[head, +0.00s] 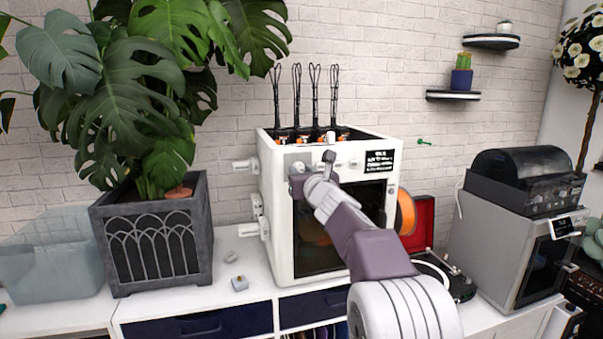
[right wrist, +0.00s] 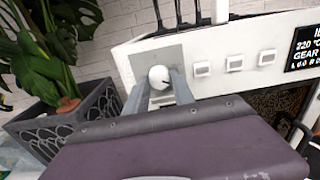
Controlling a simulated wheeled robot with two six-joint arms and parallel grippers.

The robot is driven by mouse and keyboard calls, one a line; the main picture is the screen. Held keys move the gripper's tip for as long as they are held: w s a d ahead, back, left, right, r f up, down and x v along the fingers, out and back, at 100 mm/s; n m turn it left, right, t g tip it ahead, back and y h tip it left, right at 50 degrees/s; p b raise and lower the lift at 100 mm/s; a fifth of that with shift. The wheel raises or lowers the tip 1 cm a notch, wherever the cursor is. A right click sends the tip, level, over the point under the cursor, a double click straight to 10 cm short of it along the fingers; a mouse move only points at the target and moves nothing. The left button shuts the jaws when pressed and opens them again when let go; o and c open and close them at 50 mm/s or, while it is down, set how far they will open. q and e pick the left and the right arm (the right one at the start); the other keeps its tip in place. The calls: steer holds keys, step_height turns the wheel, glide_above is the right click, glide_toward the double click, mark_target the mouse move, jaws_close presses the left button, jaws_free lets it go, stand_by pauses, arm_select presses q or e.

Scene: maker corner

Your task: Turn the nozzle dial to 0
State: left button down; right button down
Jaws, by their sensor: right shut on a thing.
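The white 3D printer (head: 277,220) stands on the white cabinet. Its round white nozzle dial (right wrist: 159,77) sits on a grey plate (right wrist: 128,69) at the left of the printer's front panel. My right gripper (right wrist: 162,84) is shut on the dial, with one finger on each side of it. A small dark mark shows on the dial face, toward its lower right. In the head view my right gripper (head: 301,173) covers the dial. The printer's black display (head: 380,160) has white text; the right wrist view shows part of it, seemingly 220 °C. My left gripper is not in view.
Several small white buttons (right wrist: 235,63) sit right of the dial. A potted plant (head: 150,240) in a dark planter stands close left of the printer. A grey machine (head: 500,240) stands to the right. Small loose pieces (head: 239,283) lie on the cabinet top.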

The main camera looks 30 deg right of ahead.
steer(key=shift+f+n+b, duration=0.1)
steer(key=shift+n+b, duration=0.5)
steer(key=shift+n, duration=0.6)
steer(key=n+b, duration=0.1)
steer(key=n, duration=0.1)
steer(key=shift+n, duration=0.3)
steer(key=n+b, duration=0.1)
steer(key=n, duration=0.5)
steer(key=n+b, duration=0.2)
steer(key=n, duration=0.4)
steer(key=shift+n, duration=0.4)
steer(key=n+b, duration=0.1)
steer(key=n, duration=0.4)
steer(key=shift+n+b, duration=0.3)
steer(key=shift+r, duration=0.2)
